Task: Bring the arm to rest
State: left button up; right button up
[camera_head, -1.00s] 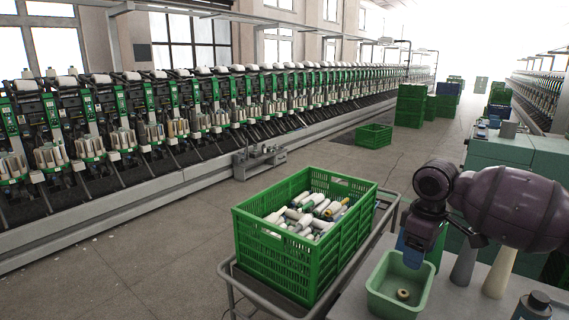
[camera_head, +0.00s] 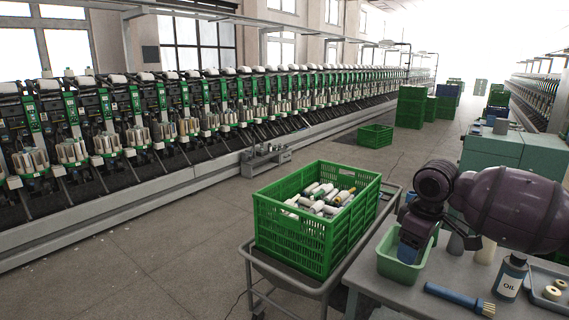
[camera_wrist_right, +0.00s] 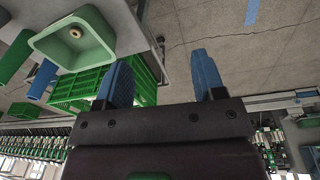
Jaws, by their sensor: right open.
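My right arm comes in from the right in the head view, dark purple with blue fingers. The right gripper (camera_head: 411,245) hangs in front of the light green tub (camera_head: 400,276) on the grey table and hides part of it. In the right wrist view the blue fingers of this gripper (camera_wrist_right: 162,75) stand apart with nothing between them. That view also shows the tub (camera_wrist_right: 90,57), to the left of the fingers, with a small ring-shaped thing (camera_wrist_right: 76,32) inside. I cannot tell the gripper's height over the tub. My left gripper is not in view.
The table (camera_head: 400,302) also bears a blue brush (camera_head: 455,298), an oil bottle (camera_head: 510,277) and a grey tray (camera_head: 535,294) with pale rings. A green crate (camera_head: 295,245) of bobbins stands on a trolley (camera_head: 262,262). Open floor (camera_head: 170,265) lies left.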

jog(key=w+a+r+n+t+y, duration=0.25)
jog(key=w+a+t+y, duration=0.25)
jog(key=w+a+t, duration=0.5)
jog(key=s+d+f+m+h, duration=0.2)
jog(key=s+d+f+m, duration=0.1)
jog(key=s+f, duration=0.8)
jog(key=s+d+f+m+h, duration=0.1)
jog(key=s+d+f+m, duration=0.3)
jog(key=s+f, duration=0.7)
jog(key=s+d+f+m+h, duration=0.2)
jog(key=s+d+f+m, duration=0.1)
jog(key=s+f, duration=0.8)
jog(key=s, duration=0.5)
jog(key=shift+d+f+h, duration=0.15)
jog(key=shift+f+h, duration=0.1)
jog(key=shift+h, duration=0.05)
